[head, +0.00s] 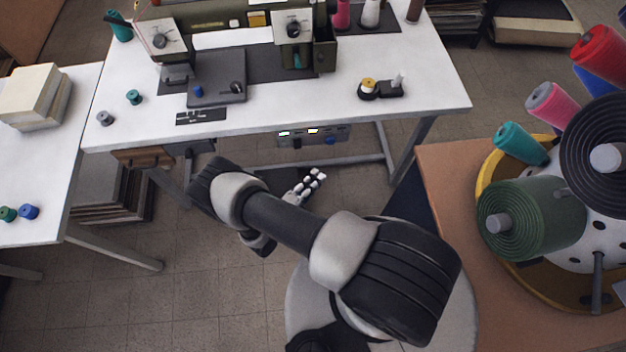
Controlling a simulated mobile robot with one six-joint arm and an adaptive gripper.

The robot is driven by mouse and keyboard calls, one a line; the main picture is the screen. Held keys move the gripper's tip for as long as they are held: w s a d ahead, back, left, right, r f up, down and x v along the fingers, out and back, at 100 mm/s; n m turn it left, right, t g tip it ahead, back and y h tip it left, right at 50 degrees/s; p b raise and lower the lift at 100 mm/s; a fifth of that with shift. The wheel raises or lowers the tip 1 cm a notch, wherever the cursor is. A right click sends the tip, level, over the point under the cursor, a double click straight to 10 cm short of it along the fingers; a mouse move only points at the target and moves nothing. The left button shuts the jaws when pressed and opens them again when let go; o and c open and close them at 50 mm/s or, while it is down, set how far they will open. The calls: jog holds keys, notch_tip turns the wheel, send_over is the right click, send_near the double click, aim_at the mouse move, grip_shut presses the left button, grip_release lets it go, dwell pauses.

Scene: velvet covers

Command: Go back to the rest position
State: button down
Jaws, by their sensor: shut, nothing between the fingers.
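My gripper (308,186) shows in the head view near the middle, in front of the white sewing table (430,88) and lower than its top in the picture. Its fingers are shut with nothing between them. My arm is folded over my base, and its links hide part of the wrist. The gripper appears apart from the table and from everything on it.
A sewing machine (240,14) and small spools stand on the table. A side table with a stack of pale blocks (35,95) is at left. At right, a brown table (450,180) holds a green roll (530,215) and cones. Tiled floor (200,290) is clear at lower left.

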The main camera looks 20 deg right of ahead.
jog(key=shift+s+a, duration=0.3)
jog(key=shift+a, duration=0.3)
notch_tip(320, 180, up, 27)
jog(key=w+m+g+y, duration=0.1)
jog(key=m+g+y, duration=0.3)
jog(key=m+g, duration=1.2)
jog(key=s+a+r+m+t+y, duration=0.1)
jog(key=s+r+m+t+y, duration=0.5)
jog(key=s+r+m, duration=0.2)
jog(key=s+a+r+m+t+y, duration=0.2)
jog(key=s+r+m+t+y, duration=0.3)
jog(key=s+r+m, duration=0.3)
notch_tip(320, 180, up, 4)
jog(key=m+t, duration=0.1)
jog(key=m, duration=0.8)
jog(key=shift+a+m+y, duration=0.3)
jog(key=shift+y, duration=0.1)
